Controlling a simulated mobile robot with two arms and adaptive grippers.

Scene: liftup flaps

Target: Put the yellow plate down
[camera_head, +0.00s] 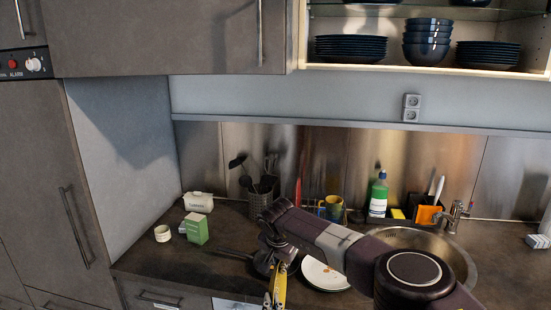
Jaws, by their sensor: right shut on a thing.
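My right gripper (280,258) reaches in from the right on its dark arm and hangs over the counter's front. It is shut on a narrow yellow thing (279,287), which looks like the yellow plate seen nearly edge-on, tilted steeply. The lower end of the plate is close to the bottom edge of the picture. I cannot tell whether it touches anything below. I make out no left gripper.
An open cupboard (440,72) holds dark dishes.

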